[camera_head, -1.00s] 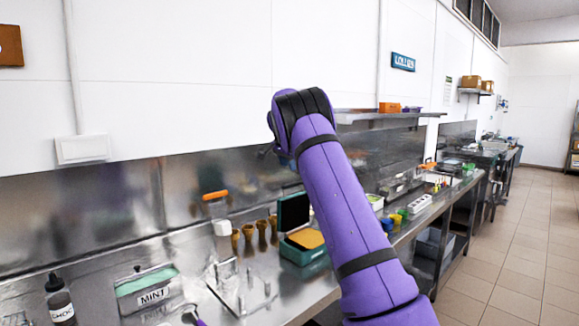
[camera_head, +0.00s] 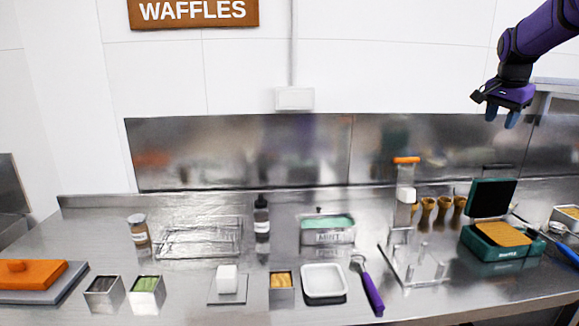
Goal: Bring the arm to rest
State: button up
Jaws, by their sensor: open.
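My gripper (camera_head: 502,119) is at the upper right of the head view, at the end of my purple arm. It points downward and hangs in the air before the wall, well above the steel counter. Its two blue-grey fingertips stand apart with nothing between them. The upper part of my arm leaves the picture at the right edge.
Below my gripper are an open green waffle maker (camera_head: 500,236), several brown cones (camera_head: 443,211) and a clear stand (camera_head: 414,262). A mint tub (camera_head: 328,236), dark bottle (camera_head: 262,220), white tray (camera_head: 323,281) and purple-handled scoop (camera_head: 372,292) lie further left. A shelf (camera_head: 556,88) is at right.

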jog(key=s+a+r+n+t+y, duration=0.1)
jog(key=s+a+n, duration=0.3)
jog(key=s+a, duration=0.55)
jog(key=s+a+r+n+y, duration=0.1)
jog(key=s+a+n, duration=0.2)
jog(key=s+a, duration=0.65)
jog(key=s+a+f+n, duration=0.2)
jog(key=s+f+n, duration=0.1)
jog(key=s, duration=0.7)
jog(key=s+a+f+n, duration=0.2)
jog(key=s+f, duration=0.4)
jog(key=s, duration=0.4)
jog(key=shift+a+f+n+t, duration=0.15)
jog(key=shift+a+n+t, duration=0.25)
jog(key=shift+n, duration=0.1)
jog(key=shift+d, duration=0.15)
